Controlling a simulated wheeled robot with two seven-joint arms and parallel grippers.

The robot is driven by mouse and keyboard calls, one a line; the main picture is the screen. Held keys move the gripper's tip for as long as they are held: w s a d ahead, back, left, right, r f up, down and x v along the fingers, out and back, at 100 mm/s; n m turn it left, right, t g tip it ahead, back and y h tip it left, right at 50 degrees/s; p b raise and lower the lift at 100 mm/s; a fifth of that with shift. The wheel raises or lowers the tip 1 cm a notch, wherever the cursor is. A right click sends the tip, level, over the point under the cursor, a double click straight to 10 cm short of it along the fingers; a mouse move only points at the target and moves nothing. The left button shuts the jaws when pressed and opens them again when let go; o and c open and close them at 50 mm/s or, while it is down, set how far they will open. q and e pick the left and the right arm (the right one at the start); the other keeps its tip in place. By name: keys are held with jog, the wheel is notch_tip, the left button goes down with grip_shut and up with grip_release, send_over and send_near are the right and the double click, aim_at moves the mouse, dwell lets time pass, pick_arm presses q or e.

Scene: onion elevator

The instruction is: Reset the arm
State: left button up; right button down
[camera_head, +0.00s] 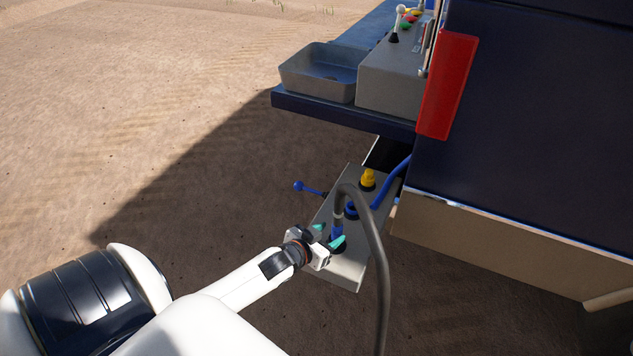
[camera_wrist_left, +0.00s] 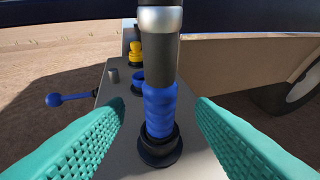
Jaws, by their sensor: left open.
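My left arm comes in from the lower left in the head view. Its gripper (camera_head: 329,237) is at the grey connector box (camera_head: 350,270). Its teal fingers are open, one on each side of a blue hose connector (camera_wrist_left: 160,108), and stand apart from it in the left wrist view. The connector is upright in a black socket (camera_wrist_left: 160,150) on the box top. A grey hose (camera_head: 376,250) rises from it and curves down to the right. My right gripper is not in view.
A yellow connector (camera_head: 368,178) and a blue hose (camera_head: 392,184) are farther back on the box. A blue-knobbed lever (camera_head: 299,186) sticks out left. A dark blue ledge (camera_head: 330,112) with a grey tray (camera_head: 318,82) overhangs behind. The dark machine body (camera_head: 540,120) blocks the right. Ground at left is clear.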

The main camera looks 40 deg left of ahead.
pick_arm(q)
jog(key=s+d+r+m+g, duration=0.1)
jog(key=s+d+r+g, duration=0.2)
jog(key=s, duration=0.5)
jog(key=s+d+g, duration=0.4)
jog(key=s+d, duration=0.1)
jog(key=s, duration=0.2)
jog(key=s+d+r+m+g, duration=0.1)
jog(key=s+d+r+g, duration=0.2)
jog(key=s, duration=0.5)
notch_tip(320, 180, down, 26)
jog(key=d+g, duration=0.1)
jog(key=s+a+f+g, duration=0.1)
jog(key=s+a+f, duration=0.2)
jog(key=s+f, duration=1.4)
jog(key=shift+s+f+g, duration=0.2)
jog(key=shift+f+g, duration=0.1)
jog(key=shift+f, duration=0.15)
